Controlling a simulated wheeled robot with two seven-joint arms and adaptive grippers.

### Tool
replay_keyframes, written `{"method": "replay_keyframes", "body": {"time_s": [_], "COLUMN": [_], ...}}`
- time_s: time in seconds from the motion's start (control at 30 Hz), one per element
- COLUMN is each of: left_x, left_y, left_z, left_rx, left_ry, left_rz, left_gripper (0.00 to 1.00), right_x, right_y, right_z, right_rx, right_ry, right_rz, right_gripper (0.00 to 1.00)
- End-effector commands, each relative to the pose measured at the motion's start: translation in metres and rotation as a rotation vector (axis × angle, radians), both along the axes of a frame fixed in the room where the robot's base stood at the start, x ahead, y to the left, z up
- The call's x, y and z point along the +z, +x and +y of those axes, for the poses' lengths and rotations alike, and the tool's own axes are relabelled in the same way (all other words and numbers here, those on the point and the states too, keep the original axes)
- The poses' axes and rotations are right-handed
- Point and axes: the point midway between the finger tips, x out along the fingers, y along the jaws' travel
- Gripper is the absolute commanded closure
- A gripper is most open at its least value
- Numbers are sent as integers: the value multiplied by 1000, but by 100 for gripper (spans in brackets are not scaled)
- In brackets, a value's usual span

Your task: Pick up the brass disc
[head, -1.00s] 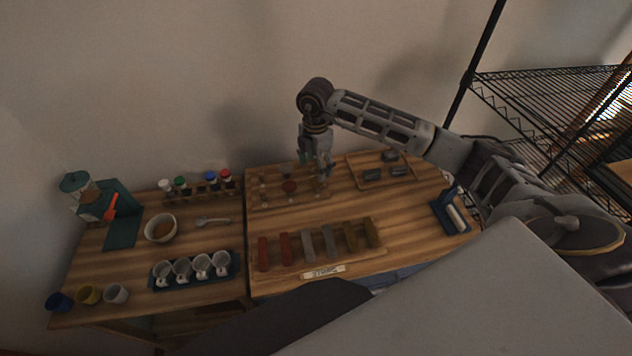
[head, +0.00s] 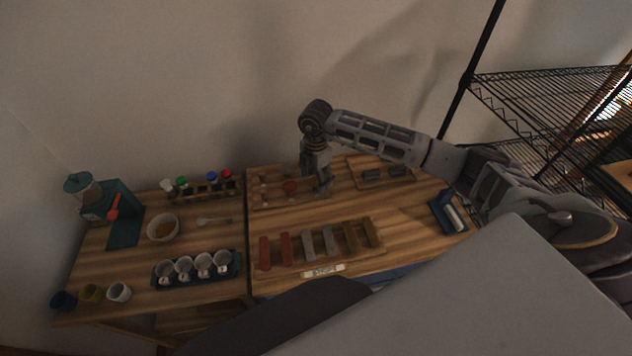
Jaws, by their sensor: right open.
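A low wooden board (head: 275,204) with small metal pieces lies at the back of the right-hand table. A reddish-brown disc (head: 290,187) lies near its middle, with a few small greyish pieces on its left side. I cannot make out a brass-coloured disc for certain; the right end of the board is partly hidden by my right gripper. My right gripper (head: 322,188) points down over that right end, its fingers low and close to the board. It is open; whether anything is between its fingers cannot be seen. My left gripper is out of view.
A tray of dark grey pieces (head: 357,183) lies right of the board. A blue holder (head: 436,216) is at the right edge. A bowl (head: 162,228) and cups occupy the left table.

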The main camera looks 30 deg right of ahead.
Motion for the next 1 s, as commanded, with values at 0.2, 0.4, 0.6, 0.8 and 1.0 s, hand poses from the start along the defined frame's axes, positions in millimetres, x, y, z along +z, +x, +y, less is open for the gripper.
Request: {"method": "replay_keyframes", "body": {"time_s": [0.2, 0.4, 0.6, 0.8, 1.0], "left_x": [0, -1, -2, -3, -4], "left_y": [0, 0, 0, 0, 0], "left_z": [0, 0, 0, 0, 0], "left_rx": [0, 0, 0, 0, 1], "left_ry": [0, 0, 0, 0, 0], "left_rz": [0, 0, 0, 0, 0], "left_gripper": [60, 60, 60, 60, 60], "right_x": [0, -1, -3, -4, -5], "right_y": [0, 0, 0, 0, 0], "right_z": [0, 0, 0, 0, 0], "right_rx": [0, 0, 0, 0, 0], "right_ry": [0, 0, 0, 0, 0], "right_rz": [0, 0, 0, 0, 0], "right_gripper": [32, 32, 32, 32, 32]}}
